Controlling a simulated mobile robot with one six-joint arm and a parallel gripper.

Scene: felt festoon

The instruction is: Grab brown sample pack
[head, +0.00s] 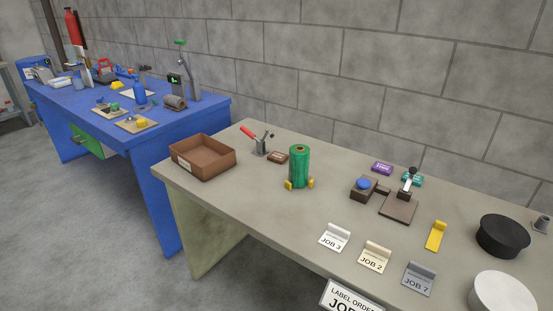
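A small flat brown pack (278,157) with a pale marking on top lies on the grey table, towards its back left. It sits just right of a metal clamp (261,147) with a red handle, and left of a green cylinder (299,166) standing between yellow blocks. A purple pack (381,168) and a teal pack (416,178) lie further right near the wall. My gripper is not in this view.
An open brown tray (203,172) stands at the grey table's left end. A stamping device (399,206), a blue-topped block (363,187), job cards (375,256) and round containers (503,237) occupy the right. A cluttered blue bench (190,120) adjoins. Floor at lower left is clear.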

